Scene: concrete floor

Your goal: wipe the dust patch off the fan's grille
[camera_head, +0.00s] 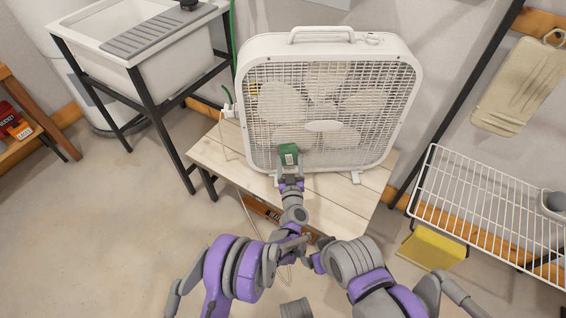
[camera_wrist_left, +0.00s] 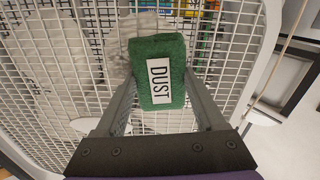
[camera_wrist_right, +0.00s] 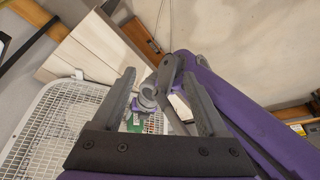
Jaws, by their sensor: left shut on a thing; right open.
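The white box fan (camera_head: 397,120) stands upright on a wooden bench, its grille (camera_head: 300,110) facing me. My left gripper (camera_head: 290,180) is shut on a green block (camera_head: 288,150). In the left wrist view the green block (camera_wrist_left: 157,52) sits between the fingers with a white DUST label. It is in front of the lower middle of the grille; I cannot tell if it touches. I cannot make out a dust patch for certain. My right gripper (camera_wrist_right: 158,75) is open and empty, low in front of the bench, with parts of my left arm close by.
The slatted bench (camera_head: 222,152) has bare room left of the fan. A sink (camera_head: 150,50) on a black frame stands at left. At right are a white wire shelf (camera_head: 480,205), a yellow block (camera_head: 432,247) below it and a hanging beige cloth (camera_head: 518,88).

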